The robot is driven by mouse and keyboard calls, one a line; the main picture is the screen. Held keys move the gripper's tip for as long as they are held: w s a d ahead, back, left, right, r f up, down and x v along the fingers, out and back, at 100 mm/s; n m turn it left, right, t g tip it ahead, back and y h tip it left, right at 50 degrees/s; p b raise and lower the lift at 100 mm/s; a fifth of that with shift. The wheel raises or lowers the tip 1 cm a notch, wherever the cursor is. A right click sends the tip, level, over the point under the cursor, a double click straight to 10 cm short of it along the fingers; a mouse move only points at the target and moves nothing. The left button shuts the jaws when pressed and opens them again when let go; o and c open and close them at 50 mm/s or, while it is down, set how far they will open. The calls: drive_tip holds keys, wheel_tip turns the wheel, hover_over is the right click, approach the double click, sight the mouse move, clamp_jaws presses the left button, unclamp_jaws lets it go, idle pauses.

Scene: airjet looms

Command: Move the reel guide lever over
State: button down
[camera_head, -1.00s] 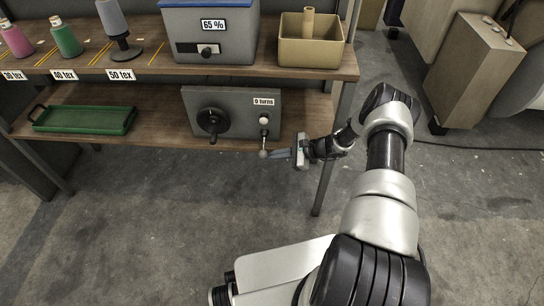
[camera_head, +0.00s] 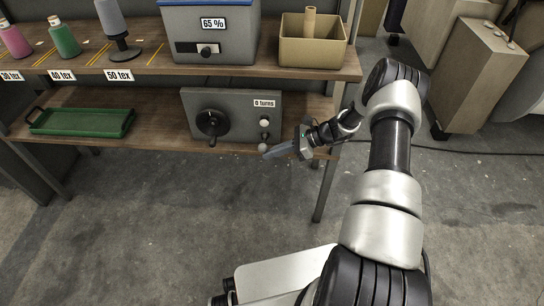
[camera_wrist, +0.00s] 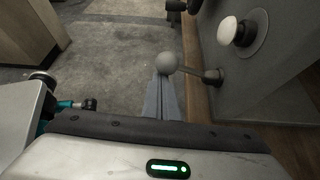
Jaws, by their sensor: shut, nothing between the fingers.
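The lever is a short rod ending in a grey ball knob (camera_head: 263,147), low on the right of the grey panel box (camera_head: 232,103) on the lower shelf. In the wrist view the ball (camera_wrist: 167,62) sits on a rod that sticks out of the panel face. My gripper (camera_head: 267,154) is shut and empty. Its fingers slant toward the ball from the right in the head view. In the wrist view the fingertips (camera_wrist: 162,82) are right at the ball; I cannot tell whether they touch it.
A white knob (camera_head: 264,123) sits just above the lever, beneath a "0 turns" label (camera_head: 264,103). A black handwheel (camera_head: 212,123) is on the panel's left. The table leg (camera_head: 328,180) stands right of the gripper. The floor in front is clear.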

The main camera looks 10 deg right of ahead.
drive_tip(key=shift+w+r, duration=0.15)
drive_tip(key=shift+r, duration=0.7)
drive_tip(key=shift+w+r, duration=0.15)
drive_tip(key=shift+r, duration=0.1)
